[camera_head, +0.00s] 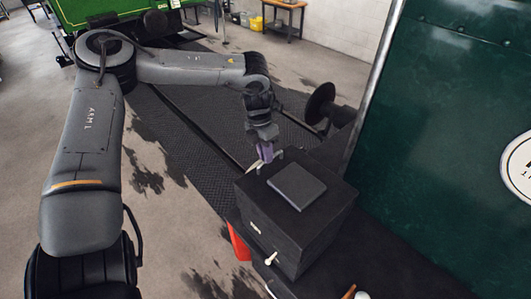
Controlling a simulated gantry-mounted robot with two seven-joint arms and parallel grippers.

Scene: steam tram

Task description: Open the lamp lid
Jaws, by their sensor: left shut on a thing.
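The lamp is a dark box (262,218) standing on a dark ledge right of the picture's middle. Its lid (250,188) is the dark top, with a raised square plate (297,186) on it. The lid appears level, and no gap under it can be made out. My left gripper (265,167) reaches down to the back left part of the top. It is shut, apparently on the lid's edge or a small part there; the grip itself is too small to see clearly. My right gripper is not in view.
A pale knob (271,258) sticks out of the box's front. A red object (238,243) is low at its left. A dark green panel (450,120) rises close on the right. A round buffer (320,104) stands behind. The floor at left is open.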

